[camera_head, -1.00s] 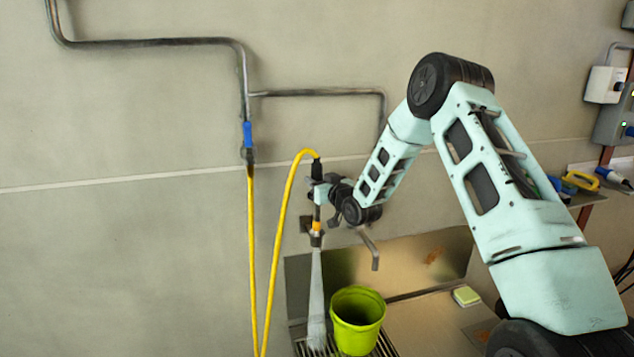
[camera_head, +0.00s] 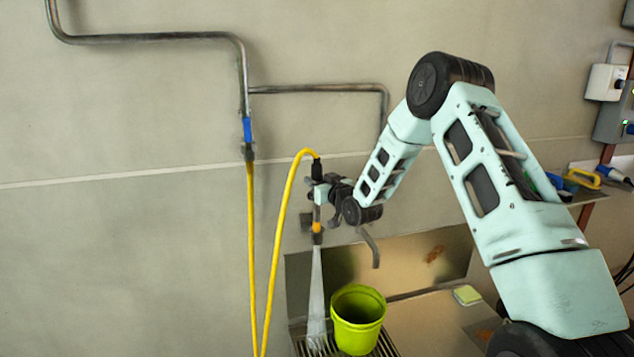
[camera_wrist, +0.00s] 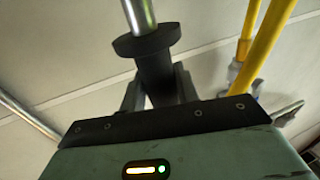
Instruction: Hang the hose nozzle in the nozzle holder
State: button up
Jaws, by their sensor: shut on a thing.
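The hose nozzle (camera_head: 317,228) hangs nearly upright against the wall side in the head view, with its orange band and dark tip low. A pale spray (camera_head: 316,285) comes down from its tip. The yellow hose (camera_head: 290,210) joins its black top end. My gripper (camera_head: 318,193) is shut on the nozzle. In the wrist view, the nozzle's black flanged body (camera_wrist: 152,62) lies between my fingers. A small dark bracket, apparently the nozzle holder (camera_head: 305,223), shows just left of the nozzle; whether they touch is hard to tell.
A green bucket (camera_head: 357,312) stands on a grate below, right of the spray. A bent tap pipe (camera_head: 371,246) hangs right of the nozzle. A sponge (camera_head: 467,295) lies on the basin (camera_head: 420,325). Wall pipes (camera_head: 320,90) run above.

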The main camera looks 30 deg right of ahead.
jog(key=b, duration=0.4)
send_over(318, 215)
jog(key=shift+w+d+f, duration=0.1)
jog(key=shift+w+f, duration=0.15)
jog(key=shift+f, duration=0.95)
jog(key=shift+w+f, duration=0.2)
jog(key=shift+f, duration=0.95)
jog(key=shift+b, duration=0.95)
jog(key=shift+f, duration=0.1)
jog(key=shift+f+b, duration=2.85)
jog(key=shift+f, duration=0.05)
jog(key=o, duration=1.1)
jog(key=shift+c, duration=0.2)
